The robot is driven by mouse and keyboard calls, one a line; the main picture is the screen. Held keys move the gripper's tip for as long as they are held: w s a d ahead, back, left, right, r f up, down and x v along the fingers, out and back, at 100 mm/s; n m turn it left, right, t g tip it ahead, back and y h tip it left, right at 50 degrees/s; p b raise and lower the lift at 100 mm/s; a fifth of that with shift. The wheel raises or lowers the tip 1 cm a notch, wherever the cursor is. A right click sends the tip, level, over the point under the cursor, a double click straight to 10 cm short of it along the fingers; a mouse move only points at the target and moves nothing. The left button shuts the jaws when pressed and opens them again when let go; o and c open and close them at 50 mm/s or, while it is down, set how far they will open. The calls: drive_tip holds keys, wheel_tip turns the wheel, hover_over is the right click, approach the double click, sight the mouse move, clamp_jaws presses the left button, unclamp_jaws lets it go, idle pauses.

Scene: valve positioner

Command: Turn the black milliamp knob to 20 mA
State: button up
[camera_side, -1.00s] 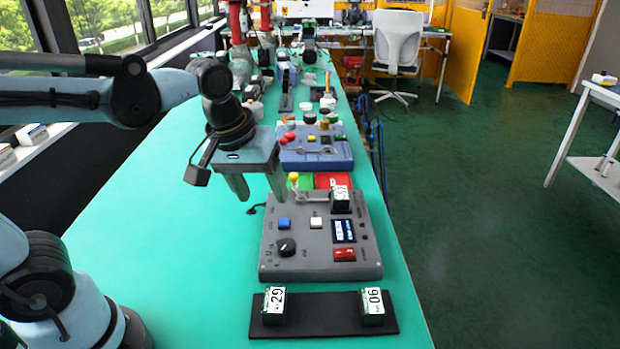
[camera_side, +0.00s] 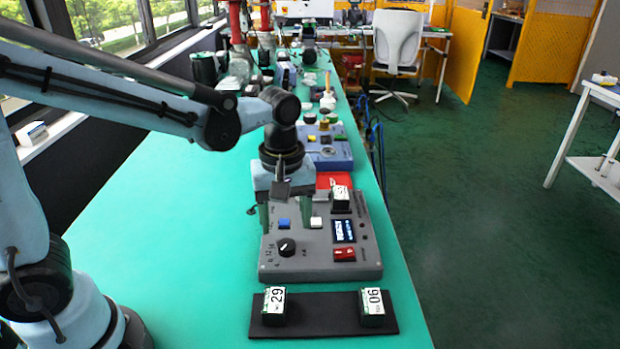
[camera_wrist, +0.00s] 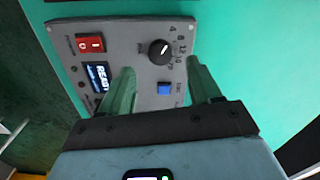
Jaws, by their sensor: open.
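The black milliamp knob (camera_side: 286,247) sits at the left of the grey panel (camera_side: 300,268), with scale numbers beside it. In the wrist view the knob (camera_wrist: 160,53) shows a white mark pointing up and right, seemingly toward the low-to-middle numbers; I cannot read the exact value. My gripper (camera_side: 285,212) is open and empty over the back left of the panel, pointing down. It is behind the knob and apart from it. In the wrist view its two green fingers (camera_wrist: 160,78) frame the blue button (camera_wrist: 165,89), with the knob just beyond the fingertips.
The panel also carries a white button (camera_side: 316,222), a lit display (camera_side: 344,231) showing READY, and a red switch (camera_side: 344,254). A black strip (camera_side: 322,316) with two numbered blocks lies in front. The left tabletop is clear.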

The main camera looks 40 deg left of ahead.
sight(287, 245)
drive_tip(key=shift+f, duration=2.85)
drive_tip(key=c, duration=1)
drive_tip(key=shift+c, duration=0.2)
